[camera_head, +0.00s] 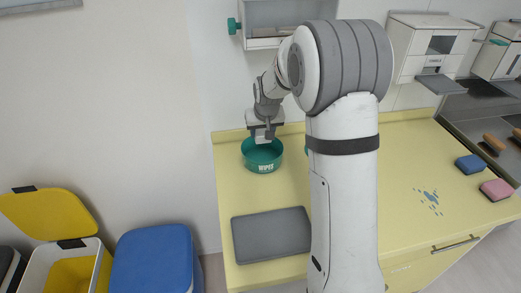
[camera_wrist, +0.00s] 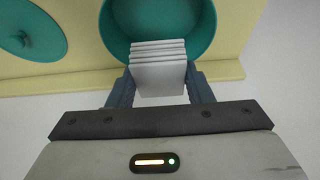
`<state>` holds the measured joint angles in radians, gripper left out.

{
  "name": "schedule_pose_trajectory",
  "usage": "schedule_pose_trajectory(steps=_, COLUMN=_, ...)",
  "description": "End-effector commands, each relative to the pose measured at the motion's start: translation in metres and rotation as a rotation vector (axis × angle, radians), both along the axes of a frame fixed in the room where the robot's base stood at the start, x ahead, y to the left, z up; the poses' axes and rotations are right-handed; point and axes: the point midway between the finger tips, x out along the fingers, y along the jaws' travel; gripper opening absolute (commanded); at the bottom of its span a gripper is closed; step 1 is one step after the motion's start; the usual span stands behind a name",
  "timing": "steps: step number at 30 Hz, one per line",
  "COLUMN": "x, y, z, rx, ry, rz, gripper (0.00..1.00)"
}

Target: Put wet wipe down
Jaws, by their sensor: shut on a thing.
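The round teal container (camera_head: 263,163), marked "WIPES", stands open near the back left corner of the counter. My gripper (camera_head: 264,139) is low over its opening. In the wrist view, white folded wipes (camera_wrist: 158,54) show against the teal container (camera_wrist: 115,32). The two dark fingers of my gripper (camera_wrist: 160,92) are shut on a white wet wipe (camera_wrist: 160,80) between them. I cannot tell how the held wipe parts from the other layers. A round teal lid (camera_wrist: 32,30) with a knob lies beside the container in the wrist view.
A grey mat (camera_head: 270,235) lies at the counter's front left. Blue splashes (camera_head: 429,198) mark the yellow counter at right. A blue sponge (camera_head: 471,165) and a pink sponge (camera_head: 496,190) lie farther right. A yellow-lidded bin (camera_head: 48,212) and blue bin (camera_head: 153,260) stand left.

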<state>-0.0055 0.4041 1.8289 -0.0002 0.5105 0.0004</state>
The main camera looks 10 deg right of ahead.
Motion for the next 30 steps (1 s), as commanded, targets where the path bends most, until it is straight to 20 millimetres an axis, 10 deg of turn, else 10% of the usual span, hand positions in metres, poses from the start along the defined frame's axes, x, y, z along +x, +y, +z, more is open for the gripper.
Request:
schedule_pose_trajectory(steps=20, x=-0.001, y=-0.001, z=-0.092, rx=-0.001, ry=0.005, rz=-0.001, gripper=0.1)
schedule_pose_trajectory(steps=30, x=0.0, y=-0.002, z=-0.098, rx=0.0, ry=0.001, rz=-0.002, gripper=0.1)
